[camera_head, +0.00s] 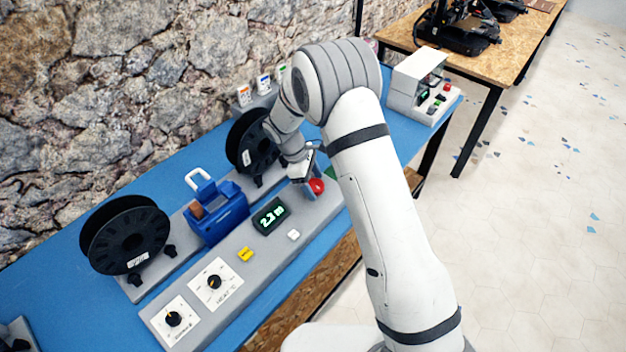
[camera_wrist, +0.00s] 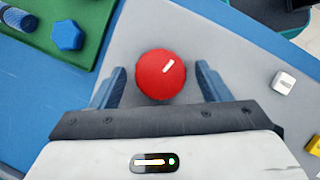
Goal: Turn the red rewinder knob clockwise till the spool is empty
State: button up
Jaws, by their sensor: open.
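The red knob (camera_wrist: 160,75) sits on the sloped grey panel (camera_wrist: 225,45), with a white mark pointing to the upper right in the wrist view. In the head view the knob (camera_head: 317,186) is partly hidden by my gripper (camera_head: 303,178). My gripper (camera_wrist: 163,85) is open, its blue fingers on either side of the knob with a gap at each side. A black spool (camera_head: 125,240) stands at the left of the rewinder, and another black spool (camera_head: 255,145) stands behind my gripper. Whether filament is on either spool I cannot tell. A display (camera_head: 270,215) shows green digits.
A blue device (camera_head: 217,212) with a white handle stands between the spools. A yellow button (camera_head: 246,254), a white button (camera_head: 293,235) and two black dials (camera_head: 214,281) are on the panel. A stone wall runs behind the blue table.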

jog(key=shift+c, duration=0.5)
jog(key=c, duration=0.9)
jog(key=shift+o, duration=0.2)
jog(key=shift+w+m, duration=0.1)
jog(key=shift+m, duration=0.2)
